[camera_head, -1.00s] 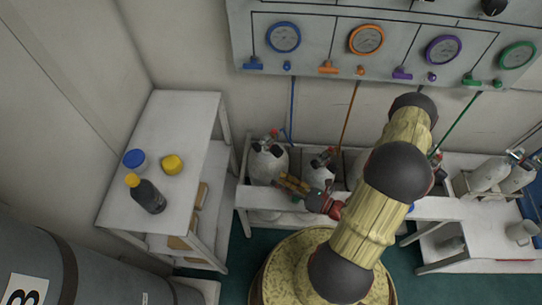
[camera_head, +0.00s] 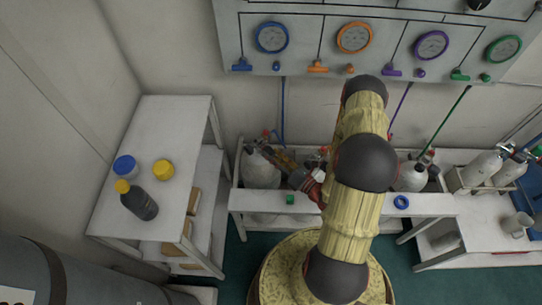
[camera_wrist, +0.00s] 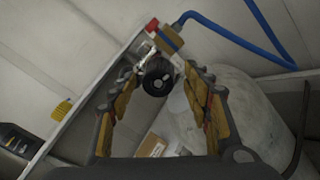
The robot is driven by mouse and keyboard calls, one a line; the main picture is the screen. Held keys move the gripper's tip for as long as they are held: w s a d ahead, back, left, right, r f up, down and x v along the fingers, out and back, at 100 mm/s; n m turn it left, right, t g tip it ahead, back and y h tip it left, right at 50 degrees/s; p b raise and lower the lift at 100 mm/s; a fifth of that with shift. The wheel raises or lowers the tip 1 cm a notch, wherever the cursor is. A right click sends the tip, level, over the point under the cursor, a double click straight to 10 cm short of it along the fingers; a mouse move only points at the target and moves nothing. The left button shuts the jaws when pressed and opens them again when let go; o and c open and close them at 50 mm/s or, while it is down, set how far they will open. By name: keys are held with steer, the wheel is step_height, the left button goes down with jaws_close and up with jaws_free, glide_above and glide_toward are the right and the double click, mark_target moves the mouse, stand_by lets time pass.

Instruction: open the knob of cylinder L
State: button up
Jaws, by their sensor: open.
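A white cylinder (camera_head: 260,170) stands leftmost in the rack in the head view, with a blue hose running up from its valve. No letter on it is readable. In the wrist view, a white cylinder (camera_wrist: 240,115) fills the right side, and a round black knob (camera_wrist: 157,77) sits on its metal valve with a brass block and blue hose beyond. My gripper (camera_wrist: 160,78) is open, with the knob between its fingertips and gaps visible on both sides. In the head view, my gripper (camera_head: 283,160) is beside the leftmost cylinder's top, partly blending with the valves behind.
A wall panel (camera_head: 380,42) with coloured gauges and handles hangs above the rack. More cylinders stand to the right, partly behind my arm. A white side table (camera_head: 165,120) at left holds a dark bottle (camera_head: 142,203) and lids. The rack's front edge (camera_head: 255,204) is close below my gripper.

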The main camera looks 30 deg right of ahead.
steer(key=shift+w+a, duration=0.1)
steer(key=shift+w, duration=0.35)
steer(key=c, duration=0.3)
steer(key=c, duration=0.8)
steer(key=shift+c, duration=0.3)
